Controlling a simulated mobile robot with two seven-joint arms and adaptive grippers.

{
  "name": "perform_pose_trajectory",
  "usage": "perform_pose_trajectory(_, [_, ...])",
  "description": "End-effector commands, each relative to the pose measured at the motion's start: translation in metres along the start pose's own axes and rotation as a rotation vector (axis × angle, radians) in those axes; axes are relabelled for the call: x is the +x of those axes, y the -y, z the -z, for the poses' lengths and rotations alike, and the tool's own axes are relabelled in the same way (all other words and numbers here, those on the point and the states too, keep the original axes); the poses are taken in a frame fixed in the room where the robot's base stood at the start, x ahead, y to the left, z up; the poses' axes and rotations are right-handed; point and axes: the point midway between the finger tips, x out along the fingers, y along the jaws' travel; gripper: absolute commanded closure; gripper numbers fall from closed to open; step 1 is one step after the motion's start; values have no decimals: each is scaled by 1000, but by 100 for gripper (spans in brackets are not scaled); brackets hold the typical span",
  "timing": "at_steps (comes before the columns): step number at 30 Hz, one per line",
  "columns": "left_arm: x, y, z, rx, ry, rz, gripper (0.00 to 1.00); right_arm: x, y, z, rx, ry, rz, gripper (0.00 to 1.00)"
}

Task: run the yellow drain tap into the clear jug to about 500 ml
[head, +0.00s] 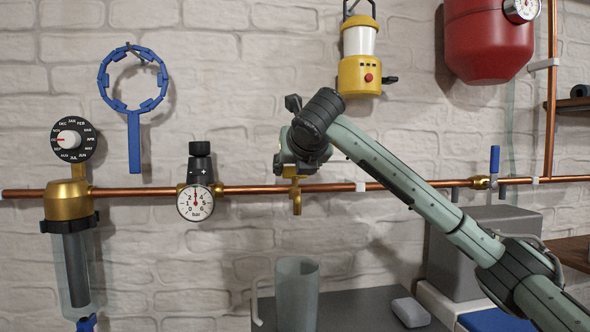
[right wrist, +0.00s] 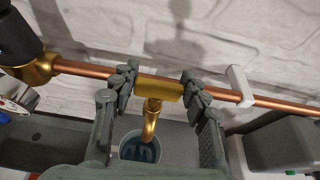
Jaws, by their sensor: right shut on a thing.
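The drain tap's brass spout (head: 296,200) hangs from the copper pipe, right of the pressure gauge. In the right wrist view its yellow top piece (right wrist: 160,91) lies between the fingers and its curved spout (right wrist: 151,125) points down. My right gripper (right wrist: 162,84) is shut on this yellow piece. In the head view the gripper (head: 294,168) is at the tap, with its fingertips mostly hidden. The clear jug (head: 298,292) stands upright below the spout, handle to the left. From above, the jug (right wrist: 141,157) looks bluish inside; I cannot read a level. My left gripper is not in view.
The jug stands on a grey surface (head: 365,302) beside a pale rounded block (head: 410,312). Left along the pipe are a gauge (head: 195,203) and a filter housing (head: 74,265). A blue-handled valve (head: 494,160) and a grey box (head: 485,240) are at the right.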

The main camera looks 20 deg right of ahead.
Motion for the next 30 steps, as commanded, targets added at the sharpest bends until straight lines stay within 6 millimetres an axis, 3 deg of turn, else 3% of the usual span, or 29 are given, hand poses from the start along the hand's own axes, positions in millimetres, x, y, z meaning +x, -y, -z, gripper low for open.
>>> perform_pose_trajectory(7, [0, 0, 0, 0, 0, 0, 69, 1, 0, 2, -1, -5, 1, 84])
perform_pose_trajectory(8, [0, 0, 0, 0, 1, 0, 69, 1, 0, 2, -1, -5, 1, 51])
perform_pose_trajectory(12, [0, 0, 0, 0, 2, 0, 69, 1, 0, 2, -1, -4, 1, 34])
perform_pose_trajectory(23, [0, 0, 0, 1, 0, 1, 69, -3, 0, 0, -1, 0, 0, 33])
perform_pose_trajectory(30, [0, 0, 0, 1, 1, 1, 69, -40, -1, -1, -1, 3, -3, 33])
